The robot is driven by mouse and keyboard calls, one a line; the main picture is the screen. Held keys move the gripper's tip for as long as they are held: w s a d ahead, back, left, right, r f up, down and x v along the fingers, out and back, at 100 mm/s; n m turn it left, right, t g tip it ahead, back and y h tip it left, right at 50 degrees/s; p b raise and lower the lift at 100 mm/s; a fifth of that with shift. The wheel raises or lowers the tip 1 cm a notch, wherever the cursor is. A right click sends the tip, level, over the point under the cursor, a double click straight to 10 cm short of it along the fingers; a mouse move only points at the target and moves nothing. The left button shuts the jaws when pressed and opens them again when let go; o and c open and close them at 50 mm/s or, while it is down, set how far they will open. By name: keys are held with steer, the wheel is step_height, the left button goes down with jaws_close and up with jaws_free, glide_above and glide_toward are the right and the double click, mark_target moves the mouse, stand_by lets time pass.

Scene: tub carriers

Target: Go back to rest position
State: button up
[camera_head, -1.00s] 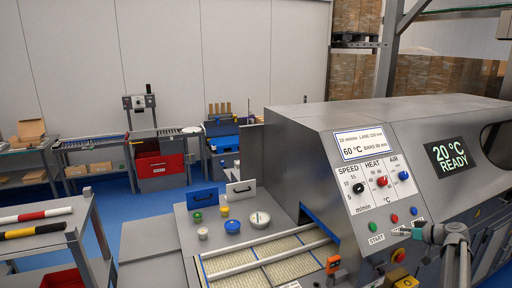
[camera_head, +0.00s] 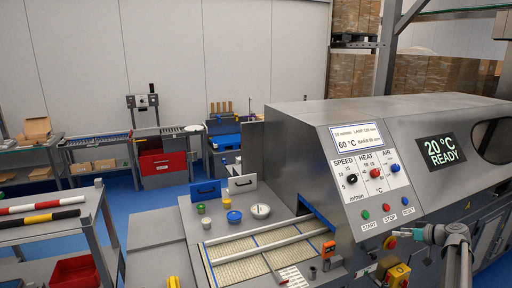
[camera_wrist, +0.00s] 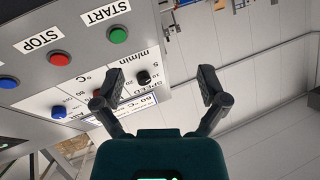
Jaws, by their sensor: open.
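My gripper (camera_head: 398,233) is at the lower right of the head view, beside the grey machine's control panel (camera_head: 372,180). In the wrist view my gripper (camera_wrist: 161,85) has its two black fingers spread apart with nothing between them. The panel shows upside down there, with a green START button (camera_wrist: 117,34), a red STOP button (camera_wrist: 60,58) and a black SPEED knob (camera_wrist: 144,76). The green button (camera_head: 365,215) also shows in the head view, left of my gripper. I cannot tell the exact gap between my gripper and the panel.
The machine's display (camera_head: 448,150) reads 20 °C READY. A rack with striped bars (camera_head: 45,221) stands left. Blue floor (camera_head: 120,215) is open behind it.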

steer(key=s+a+f+m+g+h+b, duration=0.1)
steer(key=s+a+f+g+b, duration=0.1)
steer(key=a+f, duration=0.35)
steer(key=s+a+f+g+b, duration=0.1)
steer(key=s+a+f+g, duration=0.15)
steer(key=a, duration=0.65)
steer(key=s+a+f+m+g+h+b, duration=0.1)
steer(key=s+a+f+b, duration=0.1)
steer(key=a+f, duration=0.35)
steer(key=s+a+f+m+g+h+b, duration=0.1)
steer(key=s+a+f+g+h+b, duration=0.1)
steer(key=s+a, duration=0.5)
steer(key=s+a+f+m+g+h+b, duration=0.1)
steer(key=s+a+f+g+h+b, duration=0.1)
steer(key=s+a+f+h+b, duration=0.2)
steer(key=s+a+f, duration=0.2)
steer(key=s+a, duration=0.1)
steer(key=s, duration=0.1)
steer(key=shift+a+f+m+h, duration=0.25)
steer(key=shift+a+m+h, duration=0.1)
steer(key=shift+m+h, duration=0.05)
steer(key=shift+s, duration=0.1)
steer(key=shift+c, duration=0.2)
